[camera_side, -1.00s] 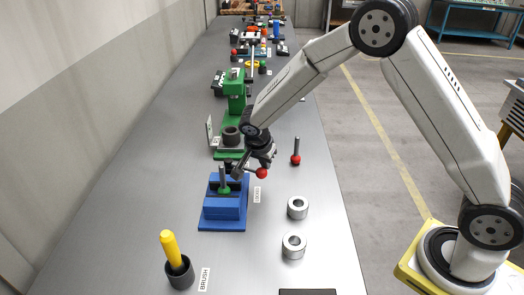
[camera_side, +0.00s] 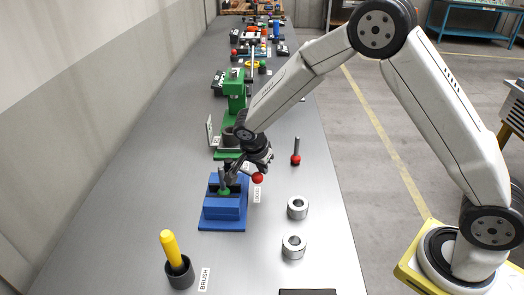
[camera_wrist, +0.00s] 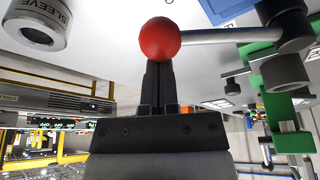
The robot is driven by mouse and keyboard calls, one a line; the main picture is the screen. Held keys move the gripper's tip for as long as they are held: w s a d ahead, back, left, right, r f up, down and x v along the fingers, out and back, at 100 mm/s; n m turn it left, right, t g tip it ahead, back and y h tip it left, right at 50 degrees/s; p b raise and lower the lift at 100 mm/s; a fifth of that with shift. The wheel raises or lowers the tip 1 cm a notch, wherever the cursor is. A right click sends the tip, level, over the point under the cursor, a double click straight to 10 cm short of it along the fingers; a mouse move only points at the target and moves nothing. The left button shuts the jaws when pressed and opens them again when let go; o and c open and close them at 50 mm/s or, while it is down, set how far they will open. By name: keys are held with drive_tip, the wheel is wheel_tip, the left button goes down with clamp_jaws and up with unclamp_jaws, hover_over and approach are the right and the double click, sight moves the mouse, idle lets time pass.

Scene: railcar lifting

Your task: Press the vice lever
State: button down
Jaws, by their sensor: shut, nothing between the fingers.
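The blue vice (camera_side: 224,212) sits on the bench, holding an upright grey pin with a green base (camera_side: 223,190). Its lever ends in a red ball (camera_side: 257,178) at the vice's right side. In the wrist view the red ball (camera_wrist: 159,39) is at upper centre, with its grey rod (camera_wrist: 215,36) running right. My gripper (camera_side: 258,169) is shut and empty, just above the ball in the side view. In the wrist view its fingertips (camera_wrist: 158,68) meet the edge of the ball, which partly covers them; they look in contact. A corner of the vice (camera_wrist: 228,8) shows at the top.
A green press (camera_side: 234,95) stands behind the vice, close to my wrist. A red-based pin (camera_side: 296,156) stands to the right. Two metal rings (camera_side: 297,207) (camera_side: 293,246) lie right of the vice. A cup with a yellow-handled brush (camera_side: 172,250) stands in front.

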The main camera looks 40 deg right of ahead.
drive_tip(key=shift+w+d+r, duration=0.15)
drive_tip(key=shift+d+r, duration=0.05)
drive_tip(key=shift+d, duration=0.7)
drive_tip(key=shift+w+d+r, duration=0.15)
drive_tip(key=shift+d, duration=0.75)
drive_tip(key=v, duration=1)
drive_tip(key=s+d+f+n+t+y, duration=0.1)
drive_tip(key=s+n+y, duration=0.1)
drive_tip(key=s+n, duration=0.5)
drive_tip(key=s+d+f+n+y, duration=0.1)
drive_tip(key=s+f+n, duration=0.1)
drive_tip(key=s+n, duration=0.6)
drive_tip(key=s, duration=0.4)
drive_tip(key=shift+s+f+t+y, duration=0.15)
drive_tip(key=shift+f+t+y, duration=0.15)
drive_tip(key=shift+t+y, duration=0.1)
